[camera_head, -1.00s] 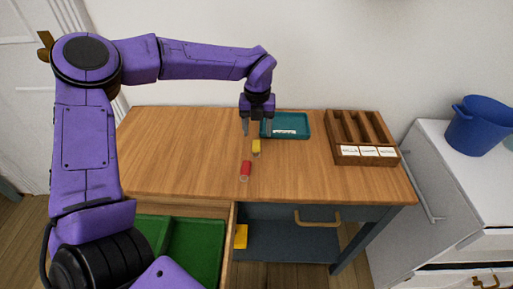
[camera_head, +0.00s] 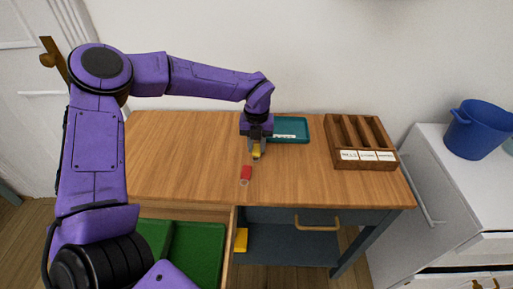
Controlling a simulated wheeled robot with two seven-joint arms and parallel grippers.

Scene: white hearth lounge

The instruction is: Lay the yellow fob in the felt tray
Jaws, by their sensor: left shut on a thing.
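The yellow fob (camera_head: 257,152) is on the wooden tabletop or just above it; I cannot tell which. My left gripper (camera_head: 257,150) reaches down over it and is shut on it, hiding part of it. The teal felt tray (camera_head: 301,134) lies just behind and to the right of the gripper, with a white label inside its front part. The gripper covers the tray's left end. My right gripper is not in view.
A red fob (camera_head: 246,174) lies just in front of the gripper. A wooden compartment box (camera_head: 361,158) with white labels stands at the right of the table (camera_head: 180,165). An open drawer with a green lining (camera_head: 198,250) is below. A blue pot (camera_head: 476,130) stands on the white cabinet.

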